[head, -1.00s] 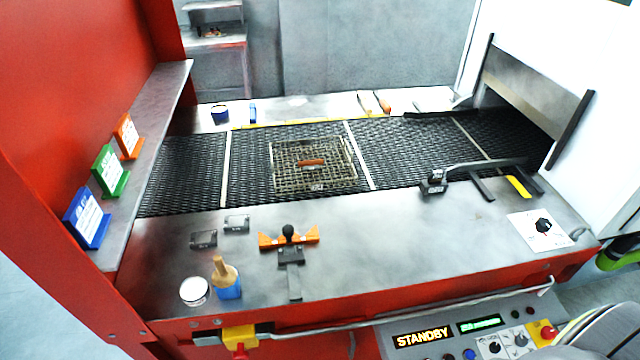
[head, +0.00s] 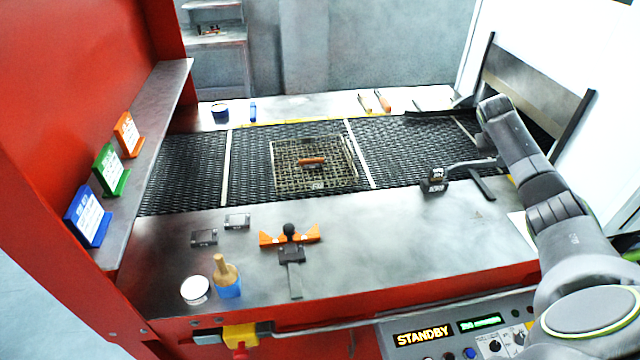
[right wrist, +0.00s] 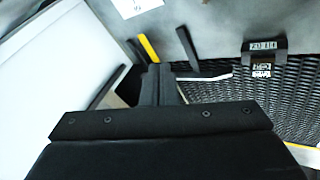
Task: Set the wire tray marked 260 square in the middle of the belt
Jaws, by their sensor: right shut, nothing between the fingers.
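The wire tray (head: 340,177) lies on the dark mesh belt (head: 185,170), between two pale cross strips. It is a square wire grid with an orange-brown handle (head: 312,161) across its middle. A small tag (head: 317,185) is on its near edge, too small to read. In the head view the tray looks slightly turned against the strips. My right gripper (right wrist: 160,84) is shut and empty in the right wrist view, over the right end of the belt and well away from the tray. Its fingers are not clear in the head view. My left gripper is not in view.
A black block with a label (head: 435,181) and arm stands at the belt's near edge, right of the tray. An orange tool with a black knob (head: 290,238), a brush (head: 226,277) and a white-lidded pot (head: 195,290) stand on the front ledge. The belt around the tray is clear.

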